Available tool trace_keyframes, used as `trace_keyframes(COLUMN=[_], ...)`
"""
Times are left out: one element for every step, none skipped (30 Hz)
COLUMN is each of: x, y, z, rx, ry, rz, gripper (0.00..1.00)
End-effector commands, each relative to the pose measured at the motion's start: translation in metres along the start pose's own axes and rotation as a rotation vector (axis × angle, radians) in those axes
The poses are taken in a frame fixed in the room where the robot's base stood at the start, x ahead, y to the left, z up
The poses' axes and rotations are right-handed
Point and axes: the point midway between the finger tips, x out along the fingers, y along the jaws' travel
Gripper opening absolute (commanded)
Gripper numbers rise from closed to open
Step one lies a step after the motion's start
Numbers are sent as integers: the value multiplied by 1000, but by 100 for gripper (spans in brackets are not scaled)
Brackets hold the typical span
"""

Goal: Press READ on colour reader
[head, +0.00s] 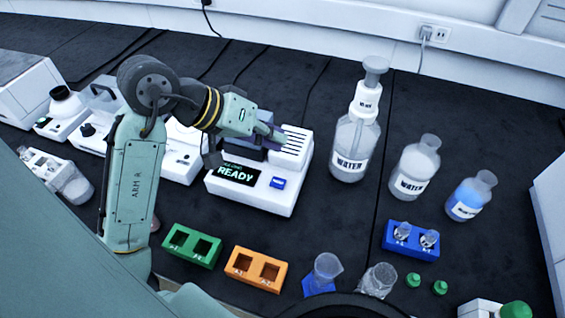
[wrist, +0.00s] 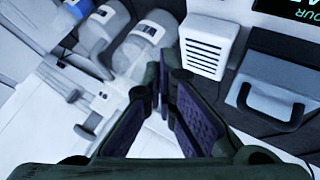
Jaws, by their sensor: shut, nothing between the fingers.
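The colour reader (head: 250,200) is a white box with a black display (head: 237,174) reading READY. A blue button (head: 278,183) sits right of the display; its lettering is too small to read. My gripper (head: 275,133) is shut and empty, by the rear of the reader near its vented block, and hides part of its top. In the wrist view, my gripper's dark fingers (wrist: 163,95) show beside the vented block (wrist: 208,40) and the grey lid (wrist: 270,95). The blue button is not visible in the wrist view.
A WATER bottle with a pump top (head: 353,145), another WATER bottle (head: 415,168) and a blue-liquid bottle (head: 470,197) stand right of the reader. Green (head: 192,245) and orange (head: 256,268) racks lie in front. A blue rack (head: 411,241) holds small vessels. Other white instruments stand left.

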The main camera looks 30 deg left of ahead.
Motion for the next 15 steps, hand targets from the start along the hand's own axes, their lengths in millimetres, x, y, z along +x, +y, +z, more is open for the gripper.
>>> trace_keyframes(x=[0,0,0,1,1,2,4,5,7,9,10,14,16,18,22], y=[0,0,0,0,-1,-2,-2,-3,-5,-6,-8,-10,-12,-14,-16], z=[0,0,0,0,1,2,2,3,5,6,8,10,12,14,17], rx=[0,0,0,0,0,0,0,0,0,0,0,0,0,0,0], ry=[0,0,0,0,0,0,0,0,-1,-1,-1,-1,-1,-1,0], rz=[0,0,0,0,0,0,0,0,0,0,0,-1,-1,-1,-1], gripper=[0,0,0,0,0,0,0,0,0,0,0,0,0,0,0])
